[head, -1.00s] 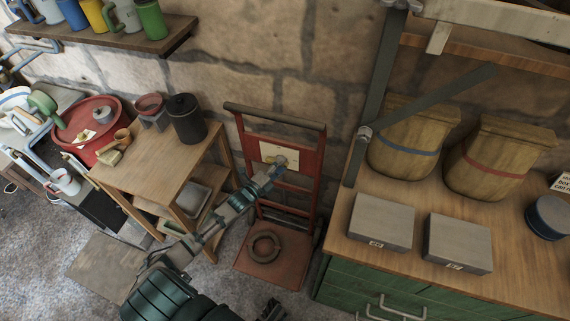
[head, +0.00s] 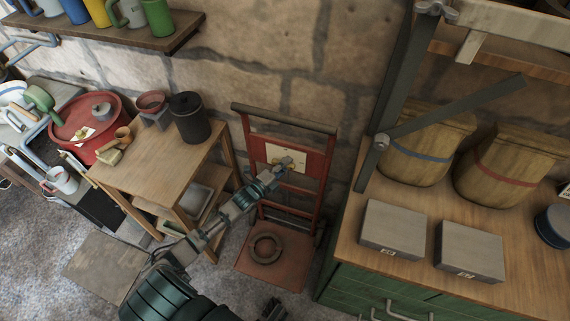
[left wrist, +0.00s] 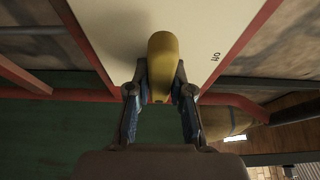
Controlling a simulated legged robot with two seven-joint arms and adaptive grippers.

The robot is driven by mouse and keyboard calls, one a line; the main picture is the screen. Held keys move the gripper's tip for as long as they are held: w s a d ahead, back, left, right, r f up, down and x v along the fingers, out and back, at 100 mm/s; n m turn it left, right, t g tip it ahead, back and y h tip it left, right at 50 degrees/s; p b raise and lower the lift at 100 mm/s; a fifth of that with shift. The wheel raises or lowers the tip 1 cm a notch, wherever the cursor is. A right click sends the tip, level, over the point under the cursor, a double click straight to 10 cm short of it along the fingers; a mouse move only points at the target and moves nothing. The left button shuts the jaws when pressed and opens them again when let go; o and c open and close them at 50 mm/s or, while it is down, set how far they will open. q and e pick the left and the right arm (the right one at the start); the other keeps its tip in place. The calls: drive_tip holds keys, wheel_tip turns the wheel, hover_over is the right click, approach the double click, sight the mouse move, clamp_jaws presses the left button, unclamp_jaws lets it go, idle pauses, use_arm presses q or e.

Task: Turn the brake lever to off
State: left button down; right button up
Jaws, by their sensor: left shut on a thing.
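The brake lever (left wrist: 162,62) is a rounded yellow handle in the left wrist view, standing out from a cream plate (left wrist: 205,25) with small lettering to its right. The plate (head: 301,155) is mounted on a red upright frame (head: 325,150) in the head view. My left gripper (head: 288,163) is at the plate, and its fingers (left wrist: 160,95) are closed on the lever from both sides. In the head view the gripper mostly hides the lever. A small dark part at the head view's bottom edge may be my right gripper (head: 272,309); its jaws are unclear.
A wooden shelf stand (head: 160,158) with a black canister (head: 189,118) is left of the red frame. A green cabinet with a wooden top (head: 350,250) is to the right, with grey boxes (head: 392,228) on it. A stone wall (head: 270,60) is behind.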

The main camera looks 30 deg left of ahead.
use_arm(q)
drive_tip(key=shift+a+f, duration=0.1)
drive_tip(key=shift+a, duration=0.65)
drive_tip(key=shift+d+n+y, duration=0.15)
drive_tip(key=shift+n+y, duration=0.15)
use_arm(e)
drive_tip(key=shift+w+a, duration=0.15)
drive_tip(key=shift+w, duration=0.05)
